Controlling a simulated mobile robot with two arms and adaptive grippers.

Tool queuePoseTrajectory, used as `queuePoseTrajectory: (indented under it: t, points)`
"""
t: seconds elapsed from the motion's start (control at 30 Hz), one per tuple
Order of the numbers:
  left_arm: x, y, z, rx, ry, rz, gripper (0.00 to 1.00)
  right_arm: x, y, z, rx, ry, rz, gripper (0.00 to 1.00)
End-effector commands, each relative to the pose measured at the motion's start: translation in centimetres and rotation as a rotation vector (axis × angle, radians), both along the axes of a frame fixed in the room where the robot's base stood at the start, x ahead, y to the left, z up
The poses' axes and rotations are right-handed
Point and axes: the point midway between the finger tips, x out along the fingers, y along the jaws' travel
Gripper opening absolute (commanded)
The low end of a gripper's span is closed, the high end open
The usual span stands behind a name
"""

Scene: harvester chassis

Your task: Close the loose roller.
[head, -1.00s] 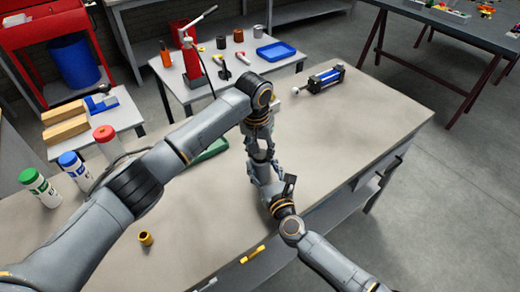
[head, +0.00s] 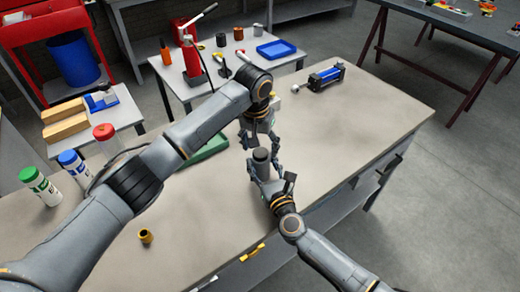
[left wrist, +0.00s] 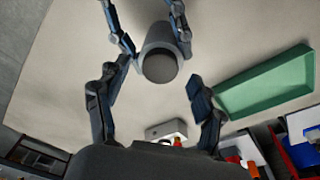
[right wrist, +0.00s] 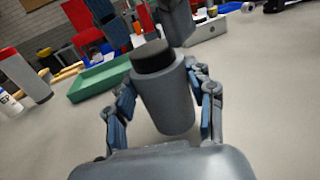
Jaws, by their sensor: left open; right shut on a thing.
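The roller is a grey cylinder with a dark cap on its upper end (head: 261,158). It stands upright in my right gripper (head: 264,174), whose fingers are shut on its sides; the right wrist view shows its grey body (right wrist: 167,100) and dark cap (right wrist: 152,57). My left gripper (head: 260,143) is just above the roller, pointing down, with its fingers spread and empty. In the left wrist view the dark cap (left wrist: 160,67) lies between and beyond the open left fingers. I cannot tell how tightly the cap sits on the body.
A green tray (head: 208,148) lies behind my left arm. A small brass-coloured part (head: 146,236) and bottles with green (head: 42,188), blue and red lids are at the left. The bench's right side (head: 370,120) is clear.

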Motion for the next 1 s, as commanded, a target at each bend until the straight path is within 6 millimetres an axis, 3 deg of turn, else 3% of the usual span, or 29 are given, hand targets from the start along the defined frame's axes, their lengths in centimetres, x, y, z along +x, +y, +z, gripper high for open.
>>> queuePoseTrajectory:
  t: [0.2, 0.4, 0.6, 0.87, 0.9, 1.0]
  points:
    - [-0.4, 0.3, 4.9, -0.002, -0.005, 0.000, 0.68, 0.0, 0.0, 0.0, 0.000, 0.000, -0.001, 0.00]
    - [-0.8, 0.5, 8.3, -0.001, -0.003, 0.000, 0.68, 0.0, 0.0, 0.0, 0.000, 0.000, -0.001, 0.00]
    - [-1.0, 0.6, 9.7, 0.000, -0.001, 0.001, 0.68, 0.0, 0.0, 0.0, 0.000, 0.000, -0.001, 0.00]
    - [-1.0, 0.6, 9.8, 0.001, 0.000, 0.001, 0.68, 0.0, 0.0, 0.0, 0.000, 0.000, -0.001, 0.00]
    - [-1.0, 0.6, 9.8, 0.001, 0.000, 0.001, 0.68, 0.0, 0.0, 0.0, 0.000, 0.001, -0.001, 0.58]
    - [-1.0, 0.6, 9.8, 0.001, 0.000, 0.001, 0.68, 0.0, -0.1, 0.0, 0.000, 0.001, -0.001, 0.78]
